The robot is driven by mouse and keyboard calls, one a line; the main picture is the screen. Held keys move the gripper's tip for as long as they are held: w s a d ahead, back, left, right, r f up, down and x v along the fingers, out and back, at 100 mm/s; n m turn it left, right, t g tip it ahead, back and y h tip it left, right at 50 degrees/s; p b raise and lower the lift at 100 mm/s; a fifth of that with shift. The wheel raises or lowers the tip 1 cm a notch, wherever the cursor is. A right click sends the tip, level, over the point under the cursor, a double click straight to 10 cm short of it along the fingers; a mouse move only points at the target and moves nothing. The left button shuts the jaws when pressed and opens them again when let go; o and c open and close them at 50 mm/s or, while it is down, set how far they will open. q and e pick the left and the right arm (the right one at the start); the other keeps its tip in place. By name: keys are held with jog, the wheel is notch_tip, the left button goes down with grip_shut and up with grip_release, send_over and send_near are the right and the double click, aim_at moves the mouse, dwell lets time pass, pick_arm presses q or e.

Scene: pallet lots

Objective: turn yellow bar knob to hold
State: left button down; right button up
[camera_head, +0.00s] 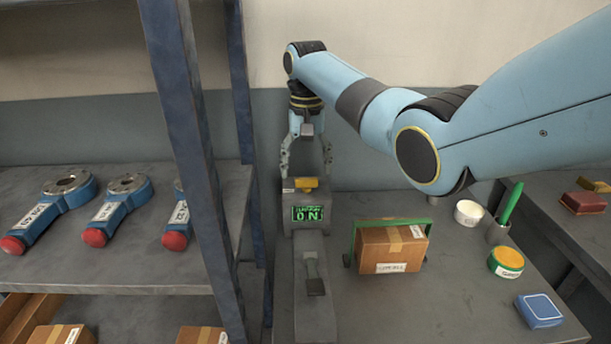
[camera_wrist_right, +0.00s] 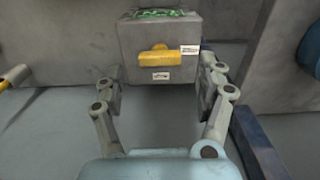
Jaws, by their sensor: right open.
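The yellow bar knob (camera_head: 306,184) sits on top of a grey box (camera_head: 290,216) whose front has a green lit display (camera_head: 307,214) reading "ON" under a smaller line I cannot read surely. In the right wrist view the yellow bar knob (camera_wrist_right: 160,57) lies roughly level across the picture, with a small white label below it and another at its right. My right gripper (camera_head: 306,165) is above and behind the knob, fingers apart. In the wrist view the right gripper (camera_wrist_right: 160,90) is open, its fingers on either side of the knob and apart from it. My left gripper is not in view.
A blue shelf post (camera_head: 190,150) stands close left of the box. Right of it on the bench are a carton (camera_head: 385,250) with a green strap, a white tub (camera_head: 468,213), a green-yellow round container (camera_head: 506,261) and a blue block (camera_head: 539,310). Blue tools lie on the left shelf (camera_head: 140,266).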

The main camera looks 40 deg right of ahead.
aim_at(306, 179)
notch_tip(306, 179, down, 2)
jog(key=shift+f, duration=0.6)
jog(key=c, duration=1.2)
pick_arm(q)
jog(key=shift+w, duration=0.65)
pick_arm(e)
jog(key=shift+o, duration=0.2)
